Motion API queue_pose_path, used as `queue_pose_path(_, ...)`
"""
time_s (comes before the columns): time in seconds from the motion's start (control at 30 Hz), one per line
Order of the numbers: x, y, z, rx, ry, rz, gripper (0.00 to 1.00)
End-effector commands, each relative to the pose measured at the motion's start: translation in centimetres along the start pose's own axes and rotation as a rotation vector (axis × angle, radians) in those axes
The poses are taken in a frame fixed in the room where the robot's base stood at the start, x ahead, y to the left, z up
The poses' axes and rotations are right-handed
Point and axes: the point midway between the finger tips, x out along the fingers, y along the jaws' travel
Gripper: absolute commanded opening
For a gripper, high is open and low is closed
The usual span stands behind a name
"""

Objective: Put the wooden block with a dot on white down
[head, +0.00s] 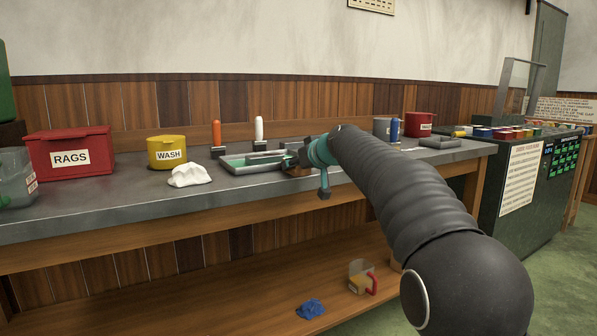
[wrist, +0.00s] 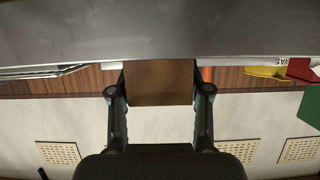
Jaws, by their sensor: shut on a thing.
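My gripper (head: 293,163) is over the grey workbench (head: 110,196), just right of a shallow grey tray (head: 225,170). It is shut on a brown wooden block (wrist: 160,84), which fills the space between the two fingers in the wrist view (wrist: 160,90). In the head view only a small brown part of the block (head: 298,172) shows beneath the gripper. No dot or white face of the block is visible. I cannot tell whether the block touches the bench.
A white crumpled cloth (head: 190,175), a yellow WASH pot (head: 167,153) and a red RAGS box (head: 68,152) stand left. Orange (head: 217,135) and white (head: 259,130) upright tools stand behind the tray. A blue upright item (head: 395,130) and red tin (head: 419,125) stand right.

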Motion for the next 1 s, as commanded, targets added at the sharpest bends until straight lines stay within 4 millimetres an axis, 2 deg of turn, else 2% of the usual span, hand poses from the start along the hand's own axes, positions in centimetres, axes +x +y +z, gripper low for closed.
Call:
queue_pose_path(0.33, 0.0, 0.3, 0.3, 0.001, 0.000, 0.003, 0.13)
queue_pose_path(0.37, -0.1, 0.3, 0.1, 0.001, 0.000, 0.003, 0.56)
queue_pose_path(0.43, -0.1, 0.3, 0.1, 0.001, 0.000, 0.003, 0.73)
queue_pose_path(0.83, -0.2, 0.3, -0.3, 0.001, 0.000, 0.003, 0.73)
queue_pose_path(1.0, -2.3, 0.4, -0.1, 0.001, 0.001, 0.005, 0.73)
